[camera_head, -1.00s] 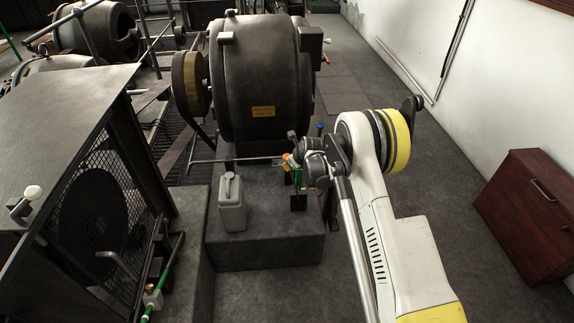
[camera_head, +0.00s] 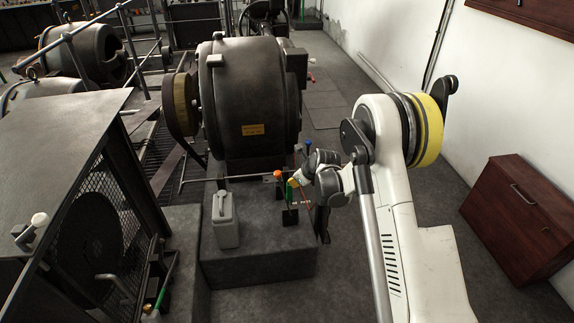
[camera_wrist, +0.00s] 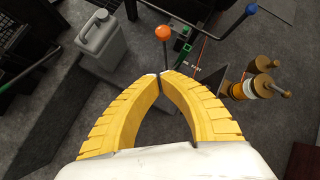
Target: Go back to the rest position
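My gripper (camera_head: 292,183) shows in the head view just right of an orange-knobbed lever (camera_head: 279,176), beside the stone base of a large black dynamo (camera_head: 250,95). In the wrist view its two yellow fingers (camera_wrist: 160,75) curve together and their tips meet or nearly meet, with nothing visible held between them. The orange knob (camera_wrist: 163,32) shows beyond the tips, its thin rod running down behind them. My white arm reaches in from the lower right of the head view, bent at the elbow.
A grey jerrycan (camera_head: 225,220) stands on the stone base (camera_head: 260,265). A blue-knobbed lever (camera_wrist: 250,10) and a brass-coloured fitting (camera_wrist: 255,85) are close right of the gripper. A meshed machine housing (camera_head: 70,150) fills the left. A brown cabinet (camera_head: 520,215) stands right by the wall.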

